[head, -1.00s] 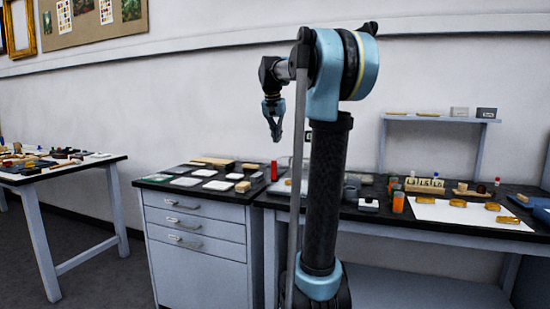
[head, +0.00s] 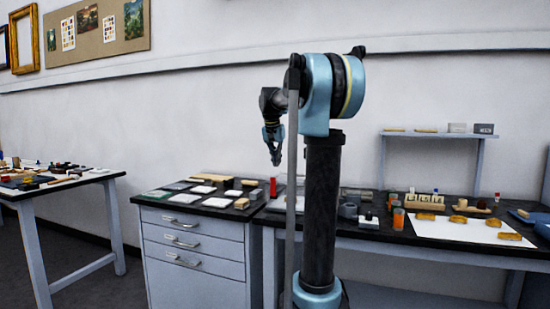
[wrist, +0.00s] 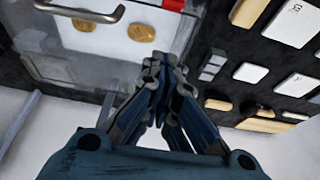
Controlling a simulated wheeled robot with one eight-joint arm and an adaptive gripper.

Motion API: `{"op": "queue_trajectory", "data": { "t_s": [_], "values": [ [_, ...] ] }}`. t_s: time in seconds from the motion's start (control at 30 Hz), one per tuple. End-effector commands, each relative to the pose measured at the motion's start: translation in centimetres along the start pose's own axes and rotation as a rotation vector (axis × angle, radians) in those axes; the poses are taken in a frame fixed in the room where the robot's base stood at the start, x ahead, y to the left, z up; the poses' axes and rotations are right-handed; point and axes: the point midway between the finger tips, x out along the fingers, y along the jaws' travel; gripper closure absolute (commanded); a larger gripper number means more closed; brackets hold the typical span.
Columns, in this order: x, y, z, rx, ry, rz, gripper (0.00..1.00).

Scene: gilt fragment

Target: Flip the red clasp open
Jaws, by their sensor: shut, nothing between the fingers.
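The red clasp (wrist: 174,4) shows as a small red piece at the top edge of the wrist view, partly cut off. It sits at the edge of a clear-topped case (wrist: 60,68) with gold round pieces (wrist: 140,31) inside. My gripper (wrist: 158,65) is shut and empty, below the clasp in the wrist view and apart from it. In the head view my gripper (head: 275,160) hangs fingers down, above the worktop.
A metal handle (wrist: 80,12) is on the case. White tiles (wrist: 292,22) and wooden blocks lie right of my gripper. A bench at right holds orange jars (head: 398,218) and gilt pieces (head: 510,236).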

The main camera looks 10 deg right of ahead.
Motion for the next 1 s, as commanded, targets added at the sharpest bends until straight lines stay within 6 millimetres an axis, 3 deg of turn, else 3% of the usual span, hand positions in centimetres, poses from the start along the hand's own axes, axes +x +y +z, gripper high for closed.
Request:
{"op": "queue_trajectory", "data": {
  "t_s": [0.3, 0.6, 1.0],
  "values": [
    [5.5, 0.0, 0.1, -0.001, 0.000, 0.000, 1.00],
    [4.1, 0.0, 3.3, -0.002, 0.001, 0.000, 1.00],
    [3.9, 0.0, 3.8, -0.001, 0.000, 0.000, 1.00]
  ]
}}
